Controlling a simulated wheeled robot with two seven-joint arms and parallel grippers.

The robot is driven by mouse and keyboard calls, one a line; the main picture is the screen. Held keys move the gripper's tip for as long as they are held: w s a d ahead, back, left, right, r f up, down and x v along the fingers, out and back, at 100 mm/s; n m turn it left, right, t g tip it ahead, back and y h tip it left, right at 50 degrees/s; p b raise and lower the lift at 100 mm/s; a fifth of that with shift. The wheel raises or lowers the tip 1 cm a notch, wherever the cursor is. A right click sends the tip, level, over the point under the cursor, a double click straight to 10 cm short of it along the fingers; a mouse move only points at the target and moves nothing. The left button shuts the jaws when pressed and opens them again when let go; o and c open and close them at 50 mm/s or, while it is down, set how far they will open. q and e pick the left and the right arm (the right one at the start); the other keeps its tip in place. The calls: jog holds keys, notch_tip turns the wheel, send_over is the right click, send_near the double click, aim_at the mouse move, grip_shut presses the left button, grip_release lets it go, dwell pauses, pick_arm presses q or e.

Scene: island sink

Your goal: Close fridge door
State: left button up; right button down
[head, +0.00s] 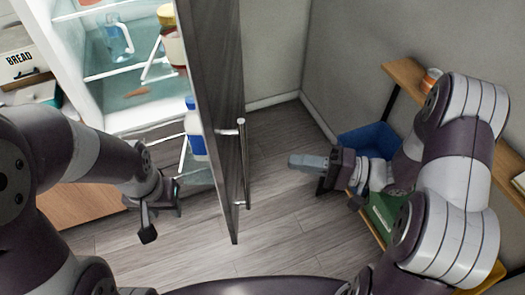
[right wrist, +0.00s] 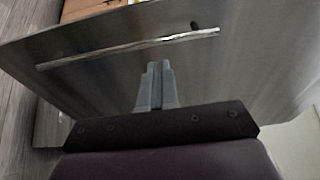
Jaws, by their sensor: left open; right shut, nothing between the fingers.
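The fridge door (head: 217,100) stands open in the head view, seen nearly edge-on, with its outer face toward the right. A long metal handle (head: 242,165) runs upright on that face. The fridge interior (head: 125,70) shows lit shelves to the left of the door. My right gripper (head: 292,161) is shut and empty, to the right of the door and apart from the handle. In the right wrist view its closed fingers (right wrist: 155,85) point at the door's outer face (right wrist: 240,75), below the handle (right wrist: 130,50). My left gripper (head: 160,212) is open and empty, left of the door.
Door shelves hold a blue-and-white bottle (head: 194,130) and jars. A shelf rack (head: 405,75) with a blue bin (head: 368,140) stands along the right wall, close to my right arm. A bread box (head: 20,65) is at far left. Wooden floor (head: 290,225) is clear.

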jog(key=p+x, duration=0.2)
jog(key=x, duration=0.7)
jog(key=shift+w, duration=0.15)
